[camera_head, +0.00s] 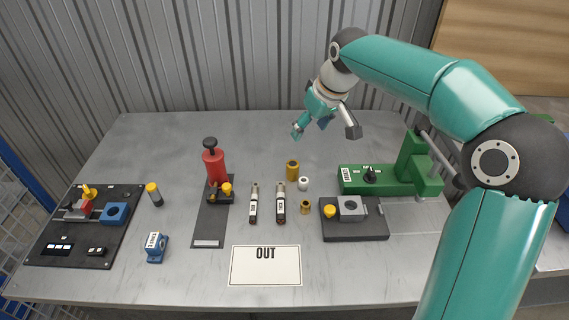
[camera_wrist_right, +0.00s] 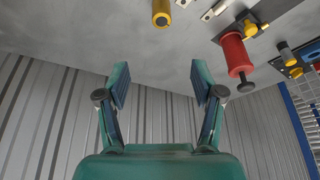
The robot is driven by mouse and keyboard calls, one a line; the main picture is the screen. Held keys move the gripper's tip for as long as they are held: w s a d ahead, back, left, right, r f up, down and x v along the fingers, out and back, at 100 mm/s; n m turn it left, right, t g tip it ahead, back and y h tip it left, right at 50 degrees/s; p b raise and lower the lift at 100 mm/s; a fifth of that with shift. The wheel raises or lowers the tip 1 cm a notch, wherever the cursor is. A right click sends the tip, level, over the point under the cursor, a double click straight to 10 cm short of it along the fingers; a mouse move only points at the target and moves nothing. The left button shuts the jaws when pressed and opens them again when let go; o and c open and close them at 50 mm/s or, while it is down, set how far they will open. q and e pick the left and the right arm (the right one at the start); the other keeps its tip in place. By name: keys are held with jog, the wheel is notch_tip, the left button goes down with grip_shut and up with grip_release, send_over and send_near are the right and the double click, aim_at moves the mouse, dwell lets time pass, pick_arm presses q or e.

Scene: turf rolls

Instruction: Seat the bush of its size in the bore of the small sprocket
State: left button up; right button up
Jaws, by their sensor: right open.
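My right gripper (camera_head: 324,128) is open and empty, high above the back of the table; its two fingers show apart in the wrist view (camera_wrist_right: 160,84). A tall brass bush (camera_head: 292,171) stands on the table below it and also shows in the wrist view (camera_wrist_right: 161,13). A small white bush (camera_head: 304,184) and a short brass bush (camera_head: 305,207) stand just in front of it. A grey block with a dark round bore (camera_head: 350,206) sits on a black base (camera_head: 352,231). I cannot make out for sure which part is the small sprocket. My left gripper is out of view.
A green press (camera_head: 404,180) stands at the right. A black board (camera_head: 75,240) lies far left. An OUT card (camera_head: 265,268) lies at the front.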

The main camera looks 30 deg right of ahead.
send_over(293, 164)
jog(key=s, duration=0.2)
notch_tip(293, 164, down, 9)
jog(key=shift+s+p+x, duration=0.15)
jog(key=shift+s+x, duration=0.05)
jog(key=shift+x, duration=1.4)
jog(key=shift+s+p+x, duration=0.15)
jog(key=shift+s+x, duration=0.05)
jog(key=shift+x, duration=1.35)
jog(key=shift+d+f, duration=0.1)
jog(key=shift+f, duration=0.1)
grip_shut()
